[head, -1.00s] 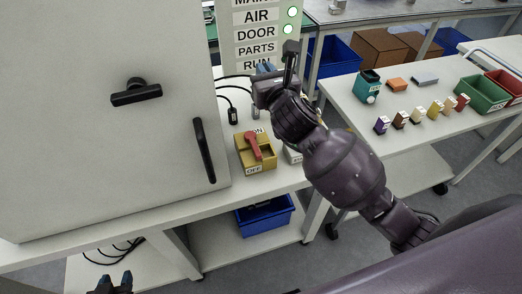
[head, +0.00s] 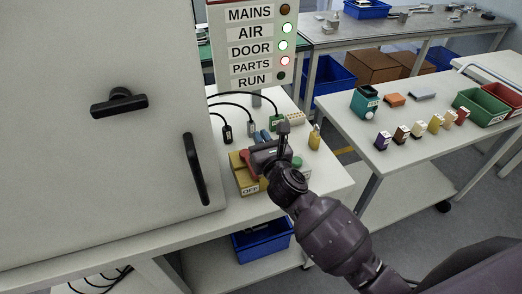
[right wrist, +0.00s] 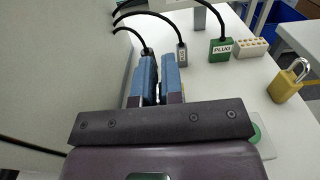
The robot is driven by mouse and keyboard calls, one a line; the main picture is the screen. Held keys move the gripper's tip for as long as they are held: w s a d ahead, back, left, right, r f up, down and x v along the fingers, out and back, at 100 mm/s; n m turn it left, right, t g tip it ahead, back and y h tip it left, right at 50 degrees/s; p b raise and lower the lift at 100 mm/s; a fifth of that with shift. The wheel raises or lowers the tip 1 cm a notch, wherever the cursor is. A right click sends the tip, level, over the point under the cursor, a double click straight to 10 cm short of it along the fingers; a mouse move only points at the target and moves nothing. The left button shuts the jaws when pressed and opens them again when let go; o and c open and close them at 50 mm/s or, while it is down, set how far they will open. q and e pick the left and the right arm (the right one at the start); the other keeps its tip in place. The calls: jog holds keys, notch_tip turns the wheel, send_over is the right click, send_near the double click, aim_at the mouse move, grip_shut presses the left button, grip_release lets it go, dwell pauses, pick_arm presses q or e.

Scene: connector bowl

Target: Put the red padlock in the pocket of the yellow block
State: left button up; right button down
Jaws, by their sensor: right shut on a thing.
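The yellow block (head: 237,161) stands on the bench beside the grey cabinet, with an OFF label on its front. A red lever-like part (head: 250,168) lies on its top; I cannot make out a separate red padlock or a pocket. My right gripper (head: 264,136) is above and behind the block in the head view and covers part of it. My left gripper is not in view.
A yellow padlock (right wrist: 285,86) stands upright at the right, near a green PLUG connector (right wrist: 221,48) and a pale connector strip (right wrist: 251,47). A green button (head: 297,163) is close to my right gripper. The cabinet handle (head: 195,169) juts out at left.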

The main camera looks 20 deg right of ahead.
notch_tip(320, 180, down, 4)
jog(key=shift+b, duration=0.75)
jog(key=shift+f, duration=0.15)
jog(key=shift+r, duration=0.2)
jog(key=shift+f, duration=0.15)
jog(key=c, duration=1.2)
grip_release()
jog(key=shift+c, duration=0.2)
jog(key=shift+r, duration=0.2)
jog(key=shift+s+f, duration=0.1)
jog(key=shift+s, duration=0.2)
jog(key=s, duration=1.1)
jog(key=shift+s+d, duration=0.2)
